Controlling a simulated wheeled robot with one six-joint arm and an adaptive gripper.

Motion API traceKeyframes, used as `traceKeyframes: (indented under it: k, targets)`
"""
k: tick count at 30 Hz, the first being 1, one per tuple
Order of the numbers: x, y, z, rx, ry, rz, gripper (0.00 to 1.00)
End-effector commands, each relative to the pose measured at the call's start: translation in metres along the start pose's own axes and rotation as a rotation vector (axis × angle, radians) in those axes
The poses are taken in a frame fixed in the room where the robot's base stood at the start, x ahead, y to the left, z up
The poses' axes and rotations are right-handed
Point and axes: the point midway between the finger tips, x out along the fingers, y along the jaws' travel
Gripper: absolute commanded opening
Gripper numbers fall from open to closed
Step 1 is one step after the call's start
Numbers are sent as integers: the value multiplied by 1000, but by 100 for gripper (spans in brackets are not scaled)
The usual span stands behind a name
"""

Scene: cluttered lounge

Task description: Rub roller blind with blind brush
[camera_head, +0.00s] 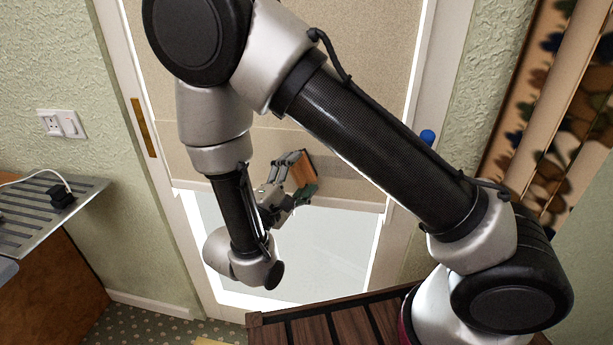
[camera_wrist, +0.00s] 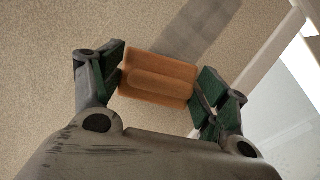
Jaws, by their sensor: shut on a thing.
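The roller blind (camera_head: 350,160) is a beige, speckled sheet hanging in a white frame, drawn most of the way down. My gripper (camera_head: 294,178) is shut on the blind brush (camera_head: 303,170), an orange-brown wooden block, near the blind's lower part. In the wrist view the brush (camera_wrist: 158,78) sits between the green-padded fingers, in front of the blind (camera_wrist: 50,60). A darker grey band runs on the blind from the brush toward the upper right. The brush's far side is hidden, so I cannot tell whether it touches the blind.
Bright glass (camera_head: 330,250) shows below the blind's bottom edge. A slatted metal shelf (camera_head: 45,215) with a black plug and white cable is at left. A dark slatted wooden top (camera_head: 330,325) lies below, and a patterned curtain (camera_head: 545,110) hangs at right.

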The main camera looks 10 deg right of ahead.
Motion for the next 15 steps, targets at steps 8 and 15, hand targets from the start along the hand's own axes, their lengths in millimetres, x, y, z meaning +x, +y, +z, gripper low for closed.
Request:
traceKeyframes:
  k: [8,15]
  targets:
    - [-7,7,-14,0,0,1,52]
    - [-12,13,-28,2,0,0,52]
